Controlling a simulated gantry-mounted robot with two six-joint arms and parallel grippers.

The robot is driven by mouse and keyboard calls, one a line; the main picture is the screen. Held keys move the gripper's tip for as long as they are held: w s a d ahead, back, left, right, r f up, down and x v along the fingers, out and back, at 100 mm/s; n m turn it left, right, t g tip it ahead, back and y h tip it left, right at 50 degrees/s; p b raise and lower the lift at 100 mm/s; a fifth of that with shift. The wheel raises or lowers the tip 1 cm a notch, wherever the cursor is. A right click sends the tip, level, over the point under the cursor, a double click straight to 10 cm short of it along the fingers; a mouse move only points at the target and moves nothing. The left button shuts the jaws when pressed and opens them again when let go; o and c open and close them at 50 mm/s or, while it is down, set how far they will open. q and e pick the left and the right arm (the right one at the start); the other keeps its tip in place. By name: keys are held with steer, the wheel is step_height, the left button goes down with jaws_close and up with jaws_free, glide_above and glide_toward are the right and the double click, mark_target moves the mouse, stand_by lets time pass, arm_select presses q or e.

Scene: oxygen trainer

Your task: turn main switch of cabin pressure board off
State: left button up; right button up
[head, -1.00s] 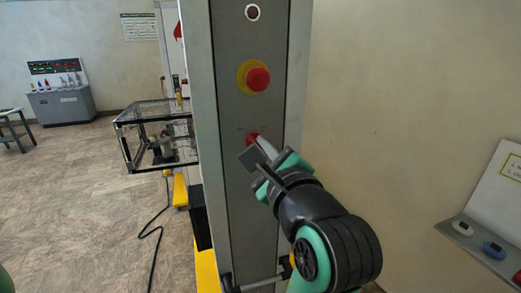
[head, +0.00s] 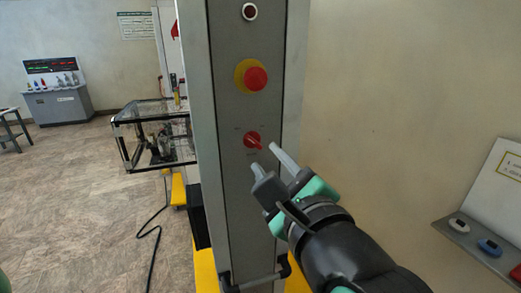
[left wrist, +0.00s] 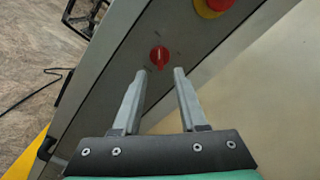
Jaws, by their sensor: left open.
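The main switch is a small red rotary knob (head: 252,140) on the narrow grey front of the tall panel, below the emergency stop. In the head view its handle looks tilted, running down to the right. My left gripper (head: 264,156) is open and empty, just below and right of the knob, its fingers pointing at the panel. In the left wrist view the knob (left wrist: 159,57) shows whole beyond and between the two fingertips (left wrist: 160,71), apart from both. My right gripper is in neither view.
A red emergency stop button (head: 255,78) on a yellow ring sits above the knob, with a round dark red lamp (head: 249,12) higher up. A black handle (head: 255,281) crosses the panel low down. A glass case (head: 152,135) stands behind at left. A whiteboard tray (head: 475,245) is at right.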

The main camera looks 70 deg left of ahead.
arm_select(q)
steer(key=d, duration=0.5)
steer(key=shift+s+d, duration=0.15)
steer(key=shift+d, duration=0.1)
